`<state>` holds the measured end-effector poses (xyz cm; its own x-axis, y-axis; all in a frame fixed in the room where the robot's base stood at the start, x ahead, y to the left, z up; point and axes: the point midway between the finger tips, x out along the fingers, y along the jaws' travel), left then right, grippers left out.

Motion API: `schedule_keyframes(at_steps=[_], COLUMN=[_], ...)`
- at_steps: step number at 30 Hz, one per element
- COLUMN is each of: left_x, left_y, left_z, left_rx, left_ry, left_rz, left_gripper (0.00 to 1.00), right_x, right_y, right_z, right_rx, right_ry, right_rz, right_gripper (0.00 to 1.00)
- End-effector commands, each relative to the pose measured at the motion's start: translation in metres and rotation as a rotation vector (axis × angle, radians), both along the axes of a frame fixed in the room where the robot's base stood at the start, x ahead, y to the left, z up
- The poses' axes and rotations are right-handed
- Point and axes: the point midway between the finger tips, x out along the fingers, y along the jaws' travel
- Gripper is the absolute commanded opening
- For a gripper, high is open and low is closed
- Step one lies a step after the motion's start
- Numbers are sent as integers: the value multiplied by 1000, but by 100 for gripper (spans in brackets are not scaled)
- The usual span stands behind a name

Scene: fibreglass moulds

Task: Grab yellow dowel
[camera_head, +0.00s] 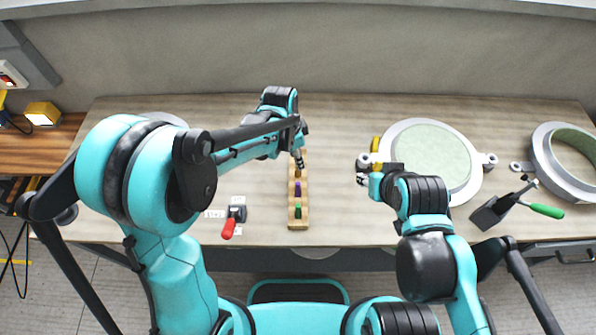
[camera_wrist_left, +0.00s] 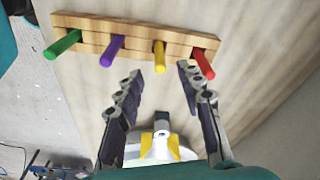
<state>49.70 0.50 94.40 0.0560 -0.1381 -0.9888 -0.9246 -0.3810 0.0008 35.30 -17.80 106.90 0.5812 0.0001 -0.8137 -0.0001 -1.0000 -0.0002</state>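A wooden block (camera_head: 298,222) stands on the table in the head view, and its side shows in the left wrist view (camera_wrist_left: 135,38). It holds a green dowel (camera_wrist_left: 62,44), a purple dowel (camera_wrist_left: 112,51), the yellow dowel (camera_wrist_left: 159,56) and a red dowel (camera_wrist_left: 203,63) in a row. My left gripper (camera_wrist_left: 158,74) is open and empty. Its fingertips point at the block, either side of the yellow dowel but apart from it. In the head view my left gripper partly hides the block's far end. My right gripper (camera_head: 366,170) is by the round mould; its fingers are unclear.
A round mould (camera_head: 405,128) with a pale green centre lies right of the block. The table between block and right gripper is clear.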

Motion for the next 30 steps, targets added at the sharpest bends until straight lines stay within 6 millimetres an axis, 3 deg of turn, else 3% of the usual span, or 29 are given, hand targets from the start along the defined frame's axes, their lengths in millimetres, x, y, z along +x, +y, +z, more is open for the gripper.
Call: schedule_keyframes(at_steps=[7, 15, 19, 20, 30], left_x=[3, 3, 3, 3, 3], left_y=[-4, -5, -5, -5, -5], left_z=[-39, -42, -42, -42, -42], left_rx=[0, 0, 0, 0, 0], left_ry=[-1, -1, -1, -1, -1], left_rz=[1, 2, 2, 2, 2], left_gripper=[38, 38, 3, 0, 0], right_x=[0, 0, 0, 0, 0], right_y=[0, 0, 0, 0, 0], right_z=[-17, -16, -16, -16, -16], right_rx=[0, 0, 0, 0, 0], right_ry=[0, 0, 0, 0, 0], right_rz=[0, 0, 0, 0, 0], right_gripper=[40, 40, 40, 40, 40])
